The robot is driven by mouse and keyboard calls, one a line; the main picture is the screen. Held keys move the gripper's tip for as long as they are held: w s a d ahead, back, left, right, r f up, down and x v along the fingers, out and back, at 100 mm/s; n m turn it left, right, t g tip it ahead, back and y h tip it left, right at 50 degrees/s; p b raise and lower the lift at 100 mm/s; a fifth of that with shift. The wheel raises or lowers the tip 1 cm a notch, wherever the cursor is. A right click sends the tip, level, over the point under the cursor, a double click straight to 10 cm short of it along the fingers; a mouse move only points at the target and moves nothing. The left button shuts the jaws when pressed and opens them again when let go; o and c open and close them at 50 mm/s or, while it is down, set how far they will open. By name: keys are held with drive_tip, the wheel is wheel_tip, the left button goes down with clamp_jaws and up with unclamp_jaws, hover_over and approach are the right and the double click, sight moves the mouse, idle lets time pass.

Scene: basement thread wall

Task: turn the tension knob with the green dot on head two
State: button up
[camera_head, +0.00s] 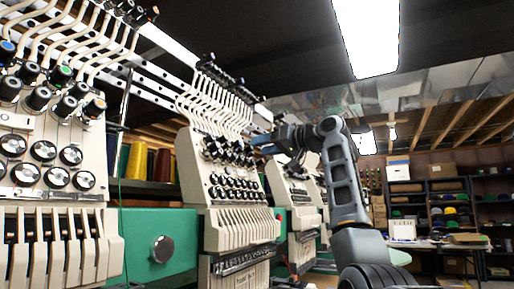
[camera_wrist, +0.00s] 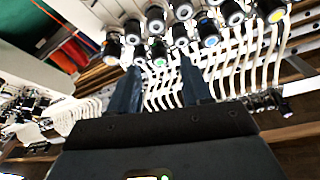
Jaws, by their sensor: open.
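Head two (camera_head: 215,190) is the cream embroidery head in the middle of the head view, with rows of small black knobs (camera_head: 215,150) near its top. My gripper (camera_head: 262,145) is beside these knobs, to their right. In the wrist view, a black knob with a green dot (camera_wrist: 159,61) appears between the two dark fingers of my open gripper (camera_wrist: 158,66).
A nearer head (camera_head: 55,180) fills the left of the head view and has its own green-dot knob (camera_head: 65,71). More heads (camera_head: 290,200) stand behind head two. Thread cones (camera_head: 140,160) are on a rack. Shelves (camera_head: 440,210) stand at the far right.

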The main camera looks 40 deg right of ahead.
sight(249, 149)
drive_tip(key=shift+x, duration=1.25)
drive_tip(key=shift+c, duration=0.5)
clamp_jaws()
